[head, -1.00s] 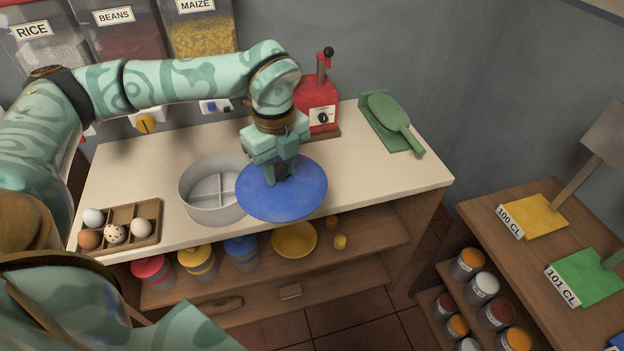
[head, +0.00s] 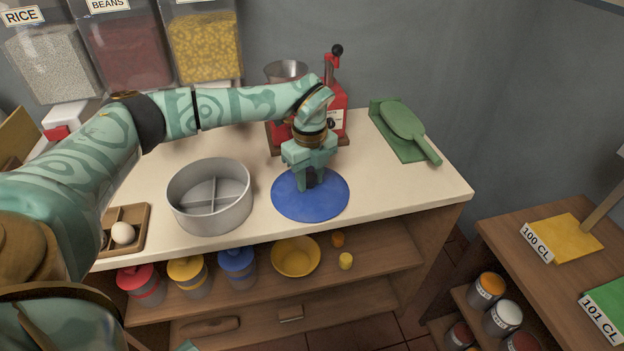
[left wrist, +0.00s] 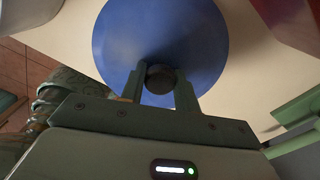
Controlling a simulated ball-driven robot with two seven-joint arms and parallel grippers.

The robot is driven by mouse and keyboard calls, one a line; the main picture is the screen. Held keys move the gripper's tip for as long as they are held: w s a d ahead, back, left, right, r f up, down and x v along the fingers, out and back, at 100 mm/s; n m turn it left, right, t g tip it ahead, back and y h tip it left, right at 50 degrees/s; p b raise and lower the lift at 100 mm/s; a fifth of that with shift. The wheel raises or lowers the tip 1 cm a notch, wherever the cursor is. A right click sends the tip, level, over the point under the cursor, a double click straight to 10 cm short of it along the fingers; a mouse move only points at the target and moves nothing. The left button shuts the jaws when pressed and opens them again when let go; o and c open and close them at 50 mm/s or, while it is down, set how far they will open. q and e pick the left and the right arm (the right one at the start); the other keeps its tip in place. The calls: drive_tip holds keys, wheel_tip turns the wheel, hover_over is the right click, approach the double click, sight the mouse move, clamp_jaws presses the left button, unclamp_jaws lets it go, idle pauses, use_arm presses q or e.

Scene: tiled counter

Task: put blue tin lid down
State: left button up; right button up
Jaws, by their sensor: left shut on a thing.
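The blue tin lid (head: 287,206) is a flat blue disc at the counter's front part, right of the round grey tin. It looks level and on or very close to the counter top. My left gripper (head: 311,186) points down at its middle and is shut on the lid's dark knob. In the left wrist view the lid (left wrist: 205,35) fills the upper middle, and the gripper's fingers (left wrist: 160,85) close on the round dark knob (left wrist: 160,78). The tin (head: 211,196) stands uncovered, with cross dividers inside. My right gripper is not in view.
A red grinder (head: 335,105) stands behind my left gripper. A green scoop (head: 402,122) lies on a green mat at the right. An egg box (head: 130,236) sits at the left. The counter (head: 400,185) is clear right of the lid.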

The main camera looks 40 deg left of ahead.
sight(310, 176)
use_arm(q)
drive_tip(key=shift+r, duration=0.1)
drive_tip(key=o, duration=1)
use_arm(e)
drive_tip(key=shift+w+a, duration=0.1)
use_arm(q)
wheel_tip(310, 176, up, 12)
drive_tip(key=p, duration=0.4)
drive_tip(key=shift+p, duration=0.4)
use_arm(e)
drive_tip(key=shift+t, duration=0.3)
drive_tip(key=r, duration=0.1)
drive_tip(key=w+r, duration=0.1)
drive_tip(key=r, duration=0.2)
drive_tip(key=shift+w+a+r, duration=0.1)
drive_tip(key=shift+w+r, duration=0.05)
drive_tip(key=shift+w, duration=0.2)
